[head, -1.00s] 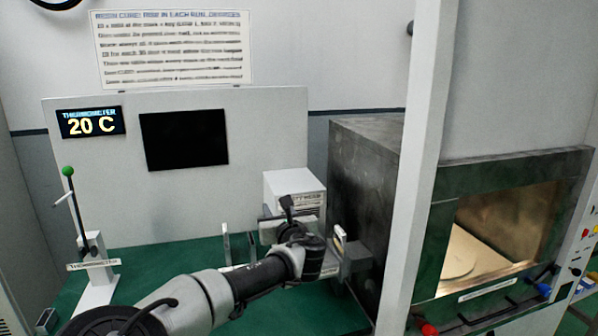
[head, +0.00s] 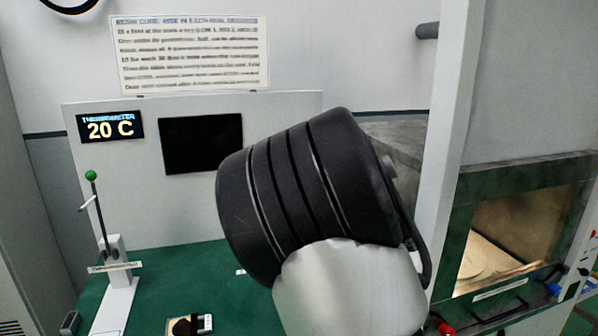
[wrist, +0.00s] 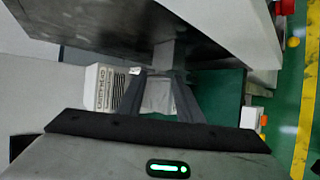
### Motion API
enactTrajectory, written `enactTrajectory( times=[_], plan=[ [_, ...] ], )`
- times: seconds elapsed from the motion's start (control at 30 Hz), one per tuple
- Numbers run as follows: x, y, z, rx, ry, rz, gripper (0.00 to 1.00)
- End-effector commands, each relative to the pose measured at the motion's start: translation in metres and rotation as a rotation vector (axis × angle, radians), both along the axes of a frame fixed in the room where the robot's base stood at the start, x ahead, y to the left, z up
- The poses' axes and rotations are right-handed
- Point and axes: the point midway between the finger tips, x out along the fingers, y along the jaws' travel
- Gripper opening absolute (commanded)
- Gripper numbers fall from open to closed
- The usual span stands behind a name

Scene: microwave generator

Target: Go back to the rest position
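My gripper (wrist: 160,78) shows in the wrist view with its two dark fingers apart. A pale grey patch shows between them, and I cannot tell whether it is a thing or background. In the head view my raised arm, a thick black and silver section, fills the middle and hides the gripper. In the wrist view a white box with printed lines (wrist: 104,88) is left of the fingers, and a dark metal surface (wrist: 105,32) is above them.
The green table (head: 215,290) carries a thermometer stand with a green knob (head: 105,235) at left and a small yellow, black and white item (head: 190,326) in front. The 20 C display (head: 110,127) is on the panel. A chamber with a lit opening (head: 520,240) stands at right.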

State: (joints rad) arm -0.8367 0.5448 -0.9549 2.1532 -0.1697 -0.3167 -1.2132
Motion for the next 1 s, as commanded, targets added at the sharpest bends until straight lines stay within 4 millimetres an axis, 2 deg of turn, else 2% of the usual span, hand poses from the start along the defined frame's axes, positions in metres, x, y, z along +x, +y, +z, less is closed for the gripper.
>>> enactTrajectory(
  times=[0.03,0.1,0.17,0.3,0.37,0.5,0.6,0.7,0.83,1.0],
  plan=[
    [-0.019,-0.009,0.006,0.158,0.024,-0.101,0.33],
    [-0.047,-0.011,0.009,0.353,0.065,-0.233,0.33],
    [-0.071,-0.009,0.017,0.509,0.097,-0.335,0.33],
    [-0.129,0.005,0.051,0.82,0.162,-0.545,0.33],
    [-0.156,0.012,0.07,0.93,0.184,-0.626,0.33],
    [-0.224,0.027,0.113,1.124,0.215,-0.804,0.33],
    [-0.271,0.034,0.134,1.204,0.215,-0.923,0.33],
    [-0.309,0.039,0.146,1.247,0.2,-1.025,0.33],
    [-0.339,0.042,0.15,1.267,0.178,-1.114,0.33],
    [-0.349,0.044,0.15,1.272,0.169,-1.151,0.33]
  ],
)
